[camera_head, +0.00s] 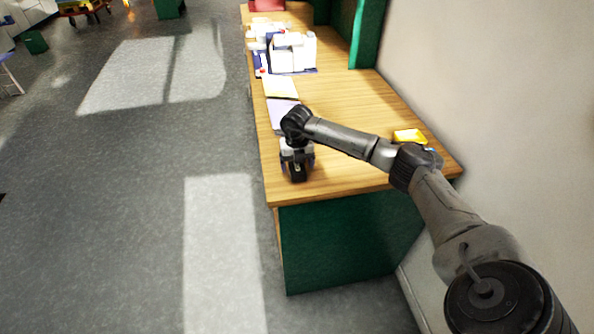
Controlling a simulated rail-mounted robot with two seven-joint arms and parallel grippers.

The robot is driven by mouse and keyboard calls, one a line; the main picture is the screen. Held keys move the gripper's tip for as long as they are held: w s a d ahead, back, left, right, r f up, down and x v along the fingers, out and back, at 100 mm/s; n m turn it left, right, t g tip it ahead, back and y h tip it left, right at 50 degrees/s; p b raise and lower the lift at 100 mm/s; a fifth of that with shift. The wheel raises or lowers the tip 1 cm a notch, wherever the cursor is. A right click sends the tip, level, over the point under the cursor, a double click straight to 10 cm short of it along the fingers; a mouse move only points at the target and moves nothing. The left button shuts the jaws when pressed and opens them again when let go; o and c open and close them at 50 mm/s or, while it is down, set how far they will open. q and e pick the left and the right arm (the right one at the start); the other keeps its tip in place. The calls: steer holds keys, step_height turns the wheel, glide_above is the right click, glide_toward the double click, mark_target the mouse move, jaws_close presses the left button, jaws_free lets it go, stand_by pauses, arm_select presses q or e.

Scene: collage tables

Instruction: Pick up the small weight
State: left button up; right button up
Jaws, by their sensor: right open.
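My right gripper (297,172) points down over the near left part of the wooden tabletop (350,180), close to its left edge. It is open, though its fingers are small and dark here. I cannot make out a small weight; the gripper and wrist hide the tabletop beneath them. My left gripper is not in view.
A yellow object (409,136) lies at the right, near the wall. Pale sheets (281,87) lie behind my wrist. A white container (292,52) and other items stand farther back by a green upright (366,35). Open floor lies to the left.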

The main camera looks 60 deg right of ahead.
step_height(320, 180, down, 2)
steer(key=shift+c, duration=0.4)
steer(key=c, duration=1.2)
steer(key=shift+r, duration=0.1)
steer(key=shift+c, duration=0.3)
steer(key=shift+r, duration=0.1)
